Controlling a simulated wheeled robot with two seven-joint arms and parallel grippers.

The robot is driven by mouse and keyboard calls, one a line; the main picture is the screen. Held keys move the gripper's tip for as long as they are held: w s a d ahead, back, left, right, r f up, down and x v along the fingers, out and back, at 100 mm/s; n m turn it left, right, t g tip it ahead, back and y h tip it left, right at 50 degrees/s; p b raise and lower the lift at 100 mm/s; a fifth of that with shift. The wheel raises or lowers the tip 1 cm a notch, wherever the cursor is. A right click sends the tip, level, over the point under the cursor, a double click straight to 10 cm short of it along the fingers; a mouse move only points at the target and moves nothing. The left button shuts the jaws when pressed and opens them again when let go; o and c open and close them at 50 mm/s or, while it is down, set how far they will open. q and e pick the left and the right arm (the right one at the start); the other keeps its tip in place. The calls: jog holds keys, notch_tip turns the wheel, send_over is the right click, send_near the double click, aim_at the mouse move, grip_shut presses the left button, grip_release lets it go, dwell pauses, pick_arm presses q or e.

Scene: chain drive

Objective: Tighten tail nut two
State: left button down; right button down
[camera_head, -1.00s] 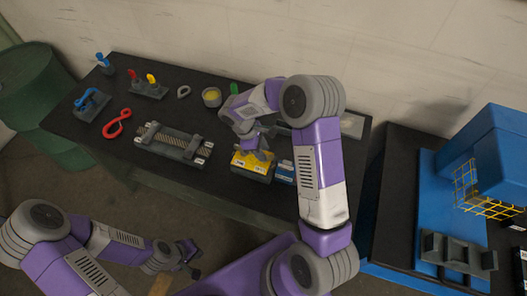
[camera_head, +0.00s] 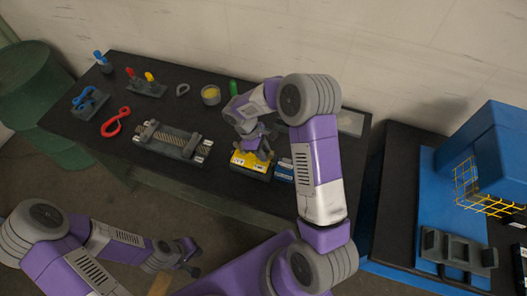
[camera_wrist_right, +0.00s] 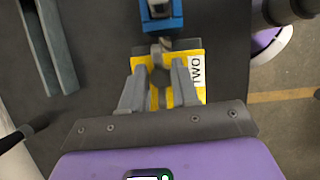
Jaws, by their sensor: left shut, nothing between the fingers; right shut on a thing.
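A yellow block (camera_head: 247,166) lies near the front edge of the black table. In the right wrist view the yellow block (camera_wrist_right: 196,97) carries a white label reading "TWO". My right gripper (camera_head: 262,152) points down over this block. In the right wrist view its two fingers (camera_wrist_right: 160,82) are closed on a small grey part on the block, which looks like tail nut two (camera_wrist_right: 159,76). The fingers hide much of it, and I cannot tell its turn. My left gripper (camera_head: 189,256) is shut and empty in front of the table, well away from the block.
A blue block (camera_head: 285,171) stands right beside the yellow one. A grey fixture with a chain (camera_head: 172,142) lies to the left. A red hook tool (camera_head: 116,122), a blue tool and a yellow-topped cup (camera_head: 211,95) stand further off. A blue machine (camera_head: 492,145) stands at right.

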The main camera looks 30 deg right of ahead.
jog(key=shift+m, duration=0.4)
jog(key=c, duration=1.2)
grip_release()
jog(key=v, duration=0.7)
jog(key=shift+w+r, duration=0.15)
jog(key=shift+r, duration=0.1)
